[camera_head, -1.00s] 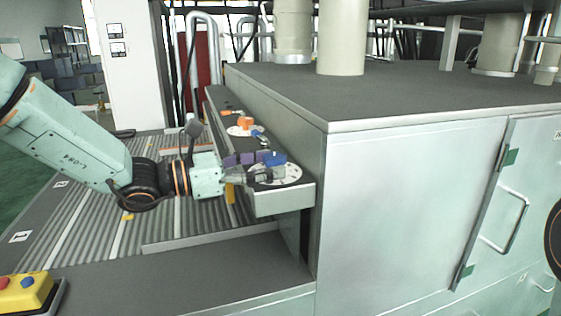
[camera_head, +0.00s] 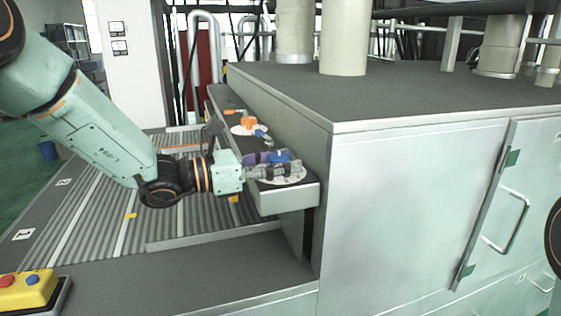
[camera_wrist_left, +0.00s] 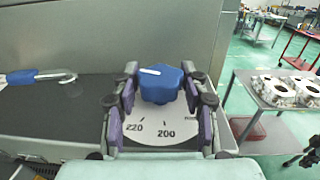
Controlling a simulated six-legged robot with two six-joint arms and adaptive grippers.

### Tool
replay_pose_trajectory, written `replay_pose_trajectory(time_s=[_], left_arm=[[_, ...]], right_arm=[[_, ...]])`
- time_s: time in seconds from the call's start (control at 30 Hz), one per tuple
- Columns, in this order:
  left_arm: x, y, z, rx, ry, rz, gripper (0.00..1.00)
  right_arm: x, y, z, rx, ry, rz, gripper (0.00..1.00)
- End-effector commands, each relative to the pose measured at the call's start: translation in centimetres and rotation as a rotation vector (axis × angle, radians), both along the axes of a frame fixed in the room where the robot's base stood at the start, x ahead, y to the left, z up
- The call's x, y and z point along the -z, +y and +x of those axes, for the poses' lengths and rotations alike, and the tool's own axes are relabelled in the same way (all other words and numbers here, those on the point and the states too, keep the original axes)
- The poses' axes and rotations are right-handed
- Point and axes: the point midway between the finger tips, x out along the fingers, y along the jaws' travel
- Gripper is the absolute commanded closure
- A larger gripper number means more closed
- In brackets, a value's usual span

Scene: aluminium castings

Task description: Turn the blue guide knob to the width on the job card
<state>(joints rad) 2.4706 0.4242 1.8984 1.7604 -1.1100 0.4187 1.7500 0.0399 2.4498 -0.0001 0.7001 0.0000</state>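The blue guide knob (camera_wrist_left: 160,84) has a white line on top that points to the left in the left wrist view. Below it is a white dial (camera_wrist_left: 158,136) with the marks 220 and 200; the rest of its scale is hidden or too small to read. My left gripper (camera_wrist_left: 160,92) has its purple-padded fingers on both sides of the knob, apparently with narrow gaps. In the head view the left gripper (camera_head: 272,168) reaches over the dial (camera_head: 290,179) from the left and partly covers the blue knob (camera_head: 278,156). My right gripper is out of view. I cannot make out a job card.
An orange knob (camera_head: 240,114) on another white dial sits farther back on the same ledge. The grey machine cabinet (camera_head: 410,210) stands right beside the ledge. A ribbed conveyor (camera_head: 110,225) lies left. A table with castings (camera_wrist_left: 280,95) shows at right in the wrist view.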

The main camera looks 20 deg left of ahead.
Motion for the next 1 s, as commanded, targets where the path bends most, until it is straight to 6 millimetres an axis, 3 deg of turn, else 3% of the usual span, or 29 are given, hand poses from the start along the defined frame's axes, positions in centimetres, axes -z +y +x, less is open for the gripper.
replay_pose_trajectory(time_s=[0.4,0.9,0.93,1.0], left_arm=[[0.06,-0.02,-0.02,0.001,0.001,0.002,0.92],[0.14,-0.04,-0.07,0.047,0.003,0.002,0.92],[0.14,-0.04,-0.07,0.047,0.003,0.002,0.59],[0.14,-0.04,-0.07,0.047,0.003,0.002,0.53]], right_arm=[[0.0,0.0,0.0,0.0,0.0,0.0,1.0],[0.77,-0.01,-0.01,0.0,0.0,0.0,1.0],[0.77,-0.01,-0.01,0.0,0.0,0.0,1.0],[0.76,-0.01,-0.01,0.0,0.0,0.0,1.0]])
